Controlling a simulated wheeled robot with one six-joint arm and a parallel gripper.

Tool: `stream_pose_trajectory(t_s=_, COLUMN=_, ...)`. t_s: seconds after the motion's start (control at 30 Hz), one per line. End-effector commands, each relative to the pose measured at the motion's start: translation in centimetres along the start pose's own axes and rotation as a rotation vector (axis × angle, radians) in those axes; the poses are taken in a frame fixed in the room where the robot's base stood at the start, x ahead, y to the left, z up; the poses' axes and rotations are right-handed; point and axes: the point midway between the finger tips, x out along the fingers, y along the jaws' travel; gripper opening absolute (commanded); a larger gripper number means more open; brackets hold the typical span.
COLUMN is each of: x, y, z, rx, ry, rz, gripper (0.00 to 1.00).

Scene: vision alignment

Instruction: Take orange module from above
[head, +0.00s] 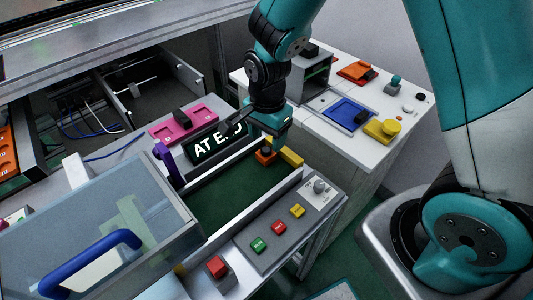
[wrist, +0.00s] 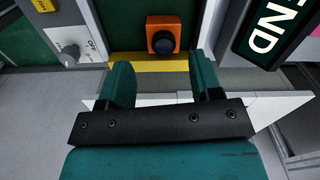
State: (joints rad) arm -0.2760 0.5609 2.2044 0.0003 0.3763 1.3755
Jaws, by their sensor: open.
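The orange module (head: 265,155) is a small orange block with a dark round top. It sits at the far end of the green conveyor belt (head: 225,198), against a yellow bar (head: 290,152). In the wrist view the orange module (wrist: 163,36) lies beyond the fingertips, beside the yellow bar (wrist: 150,62). My gripper (head: 278,135) is above and close to the module in the head view. In the wrist view my gripper (wrist: 160,75) has its teal fingers apart with nothing between them. I cannot tell the exact height gap.
An "AT END" sign (head: 218,142) stands left of the gripper. A panel with coloured buttons (head: 279,227) and a knob lies along the belt's near side. A white table (head: 385,100) with a blue tray and yellow parts stands at right. A clear-lidded box (head: 100,225) is at left.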

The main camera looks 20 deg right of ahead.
Motion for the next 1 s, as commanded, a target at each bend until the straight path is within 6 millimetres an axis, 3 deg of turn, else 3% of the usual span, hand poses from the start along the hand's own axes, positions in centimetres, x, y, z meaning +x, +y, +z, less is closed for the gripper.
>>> stream_pose_trajectory(t_s=0.4, x=4.9, y=-0.3, z=0.0, rx=-0.001, ry=-0.001, rz=0.002, gripper=0.59)
stream_pose_trajectory(t_s=0.7, x=5.5, y=-0.3, z=0.0, rx=-0.001, ry=0.000, rz=-0.001, gripper=0.59)
stream_pose_trajectory(t_s=0.9, x=5.5, y=-0.3, z=0.1, rx=-0.001, ry=0.000, rz=0.000, gripper=0.18)
stream_pose_trajectory(t_s=1.0, x=5.4, y=-0.3, z=0.1, rx=-0.001, ry=0.000, rz=0.000, gripper=0.18)
